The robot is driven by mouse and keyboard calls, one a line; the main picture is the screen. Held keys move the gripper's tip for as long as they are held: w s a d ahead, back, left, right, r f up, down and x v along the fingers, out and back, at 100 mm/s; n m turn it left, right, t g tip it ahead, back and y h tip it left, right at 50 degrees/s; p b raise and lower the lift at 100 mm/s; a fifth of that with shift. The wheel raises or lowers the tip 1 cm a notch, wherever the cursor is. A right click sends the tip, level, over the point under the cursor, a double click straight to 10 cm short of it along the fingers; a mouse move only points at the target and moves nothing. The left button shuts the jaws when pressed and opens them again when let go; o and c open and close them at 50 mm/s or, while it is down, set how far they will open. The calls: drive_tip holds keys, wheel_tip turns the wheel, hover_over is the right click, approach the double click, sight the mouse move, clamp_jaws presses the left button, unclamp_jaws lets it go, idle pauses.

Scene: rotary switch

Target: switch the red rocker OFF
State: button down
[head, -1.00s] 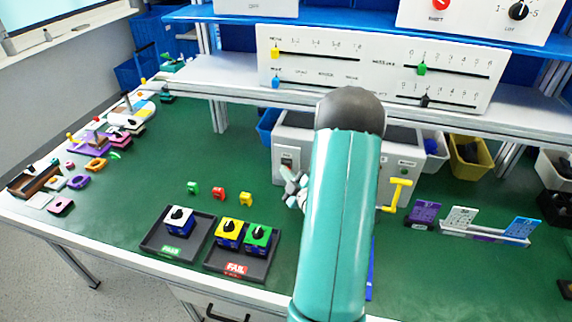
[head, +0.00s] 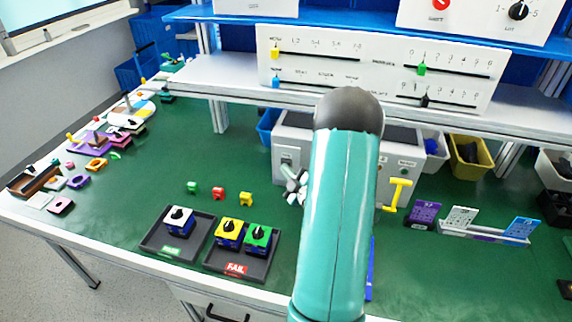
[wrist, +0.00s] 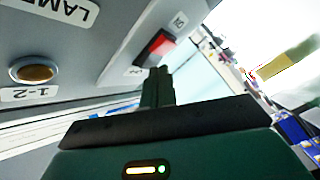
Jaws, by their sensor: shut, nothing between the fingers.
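The red rocker (wrist: 155,46) sits on a light plate on the grey panel (wrist: 90,45) in the wrist view. One end of it looks dark. Small labels stand at both ends of the rocker, too small to read surely. My gripper (wrist: 157,74) is shut and empty, with its dark fingertips just below the rocker in the picture. I cannot tell whether they touch it. In the head view my gripper (head: 294,182) is partly behind my arm, in front of the grey box (head: 291,132). The rocker's colour cannot be made out there.
A round brass-coloured button (wrist: 34,72) and a LAMP label are on the same panel. A yellow T-shaped handle (head: 397,192) stands right of my arm. Two black trays (head: 160,246) with switch blocks lie in front. A shelf with a slider panel (head: 385,75) hangs above.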

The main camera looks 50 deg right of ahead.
drive_tip(key=shift+a, duration=0.1)
idle(0.3)
drive_tip(key=shift+s+a+f, duration=0.1)
drive_tip(key=shift+s+a, duration=0.25)
drive_tip(key=shift+a, duration=0.2)
drive_tip(key=shift+s+a+f, duration=0.1)
drive_tip(key=shift+s+a, duration=0.3)
drive_tip(key=shift+a, duration=0.35)
drive_tip(key=shift+s+a+f, duration=0.15)
drive_tip(key=shift+s+a, duration=0.2)
drive_tip(key=shift+a, duration=0.35)
drive_tip(key=shift+s+a+f, duration=0.1)
drive_tip(key=shift+s+a, duration=0.3)
drive_tip(key=shift+a, duration=0.35)
